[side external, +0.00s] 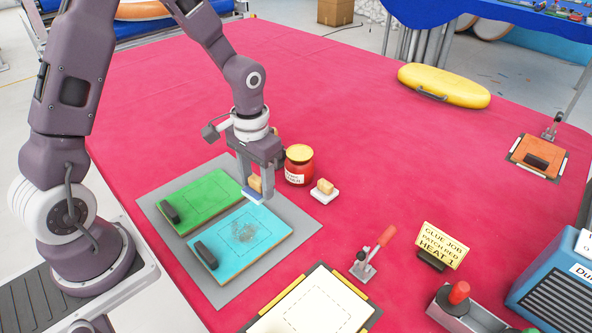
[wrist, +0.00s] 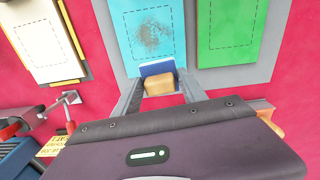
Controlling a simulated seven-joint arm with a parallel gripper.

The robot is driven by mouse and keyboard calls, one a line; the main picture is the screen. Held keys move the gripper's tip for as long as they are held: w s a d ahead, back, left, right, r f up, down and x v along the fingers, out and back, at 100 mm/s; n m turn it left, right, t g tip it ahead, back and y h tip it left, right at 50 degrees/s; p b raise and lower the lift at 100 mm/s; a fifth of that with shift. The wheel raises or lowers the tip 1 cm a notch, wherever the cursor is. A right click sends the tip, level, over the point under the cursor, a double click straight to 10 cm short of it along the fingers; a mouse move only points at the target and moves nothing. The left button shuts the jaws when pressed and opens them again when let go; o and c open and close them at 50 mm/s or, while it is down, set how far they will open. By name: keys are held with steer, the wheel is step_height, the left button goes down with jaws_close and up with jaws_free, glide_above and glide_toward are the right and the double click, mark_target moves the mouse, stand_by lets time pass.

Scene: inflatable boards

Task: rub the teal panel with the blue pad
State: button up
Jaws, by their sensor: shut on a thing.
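The teal panel (side external: 262,251) lies on a grey mat with a dark smudge (side external: 245,232) inside its dashed outline. The panel also shows in the wrist view (wrist: 122,28), smudge towards its middle. My gripper (side external: 257,178) is shut on the blue pad (side external: 252,195), a tan block with a blue underside. In the wrist view, the blue pad (wrist: 157,69) sits between my fingers, blue part facing the panel's near edge. The pad is at the panel's far end in the side view, off the smudge. I cannot tell whether it touches the panel.
A green panel (side external: 207,201) lies beside the teal one; both have dark handles. A red jar (side external: 299,168) and a white pad with a tan block (side external: 324,192) stand close to my gripper. A cream board (side external: 312,308) and a toggle clamp (side external: 369,259) are nearer the front.

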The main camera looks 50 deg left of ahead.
steer(key=shift+s+m, duration=0.5)
steer(key=shift+s, duration=0.05)
glide_above(264, 224)
steer(key=a, duration=0.2)
steer(key=shift+s+a+f, duration=0.1)
steer(key=shift+a+f, duration=0.05)
steer(key=shift+f, duration=2.9)
steer(key=shift+s+f, duration=0.25)
steer(key=shift+f, duration=0.25)
steer(key=shift+s+f, duration=0.25)
steer(key=shift+f, duration=0.2)
steer(key=shift+c, duration=0.6)
steer(key=shift+s+f, duration=0.1)
steer(key=shift+s, duration=4.15)
steer(key=shift+w, duration=4.65)
steer(key=shift+w+d, duration=0.2)
steer(key=shift+d, duration=0.05)
steer(key=shift+d+f, duration=0.15)
steer(key=shift+d, duration=0.25)
steer(key=shift+s+d, duration=0.2)
steer(key=shift+d, duration=0.4)
steer(key=shift+s, duration=4.55)
steer(key=shift+w, duration=4.2)
steer(key=shift+c, duration=0.7)
steer(key=shift+w, duration=0.55)
steer(key=shift+s+r, duration=0.1)
steer(key=shift+r, duration=4.2)
